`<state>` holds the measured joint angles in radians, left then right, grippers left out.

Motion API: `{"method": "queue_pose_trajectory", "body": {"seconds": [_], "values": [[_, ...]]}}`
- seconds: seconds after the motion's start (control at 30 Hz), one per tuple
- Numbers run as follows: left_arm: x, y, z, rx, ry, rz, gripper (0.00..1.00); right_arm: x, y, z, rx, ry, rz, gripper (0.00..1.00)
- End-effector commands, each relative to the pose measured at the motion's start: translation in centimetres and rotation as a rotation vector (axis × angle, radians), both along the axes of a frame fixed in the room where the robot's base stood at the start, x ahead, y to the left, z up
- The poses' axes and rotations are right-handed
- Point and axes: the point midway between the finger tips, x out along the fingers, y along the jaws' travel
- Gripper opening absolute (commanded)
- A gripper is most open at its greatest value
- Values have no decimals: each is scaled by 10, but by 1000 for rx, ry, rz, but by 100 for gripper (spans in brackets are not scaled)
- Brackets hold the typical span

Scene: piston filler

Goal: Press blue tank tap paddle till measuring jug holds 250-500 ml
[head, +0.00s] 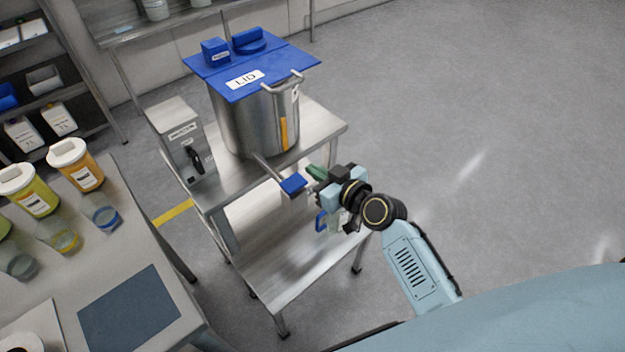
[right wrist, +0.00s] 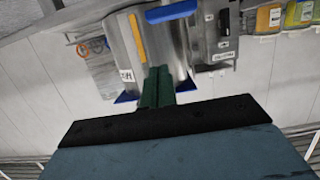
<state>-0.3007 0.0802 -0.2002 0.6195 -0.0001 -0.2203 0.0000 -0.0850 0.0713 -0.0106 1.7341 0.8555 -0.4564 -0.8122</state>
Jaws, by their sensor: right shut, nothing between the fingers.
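The steel tank (head: 245,125) stands on the upper shelf of a steel cart under a blue lid (head: 250,76). Its tap reaches toward the front and ends in a blue paddle (head: 292,184). My right gripper (head: 317,173), with green fingers, is shut and empty, just right of the paddle and apart from it. The measuring jug (head: 321,221), with a blue handle, is below, partly hidden by my right gripper and wrist; its level cannot be read. In the upside-down right wrist view, the shut fingers (right wrist: 157,86) overlap the tank (right wrist: 150,45). My left gripper is not in view.
A grey control box (head: 182,138) with a black handle stands left of the tank. A bench (head: 60,285) with lidded containers, cups and a dark mat (head: 130,310) is at the left. The cart's lower shelf (head: 280,265) has bare room. Open floor lies to the right.

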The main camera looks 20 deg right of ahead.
Motion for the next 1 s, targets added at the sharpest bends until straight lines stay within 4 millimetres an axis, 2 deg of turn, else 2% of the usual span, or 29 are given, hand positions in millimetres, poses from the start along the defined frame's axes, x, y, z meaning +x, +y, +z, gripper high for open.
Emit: {"method": "queue_pose_trajectory", "body": {"seconds": [0.03,0.1,0.2,0.33,0.8,1.0], "values": [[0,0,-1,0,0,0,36,10,3,-2,2,-1,-1,0],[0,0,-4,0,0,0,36,17,6,-11,2,3,-1,0],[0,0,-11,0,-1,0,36,15,5,-29,0,4,0,0],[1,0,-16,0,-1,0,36,15,5,-41,-1,3,0,0],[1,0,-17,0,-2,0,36,14,5,-45,-1,1,-1,0],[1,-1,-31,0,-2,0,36,14,4,-57,-5,0,1,0]]}}
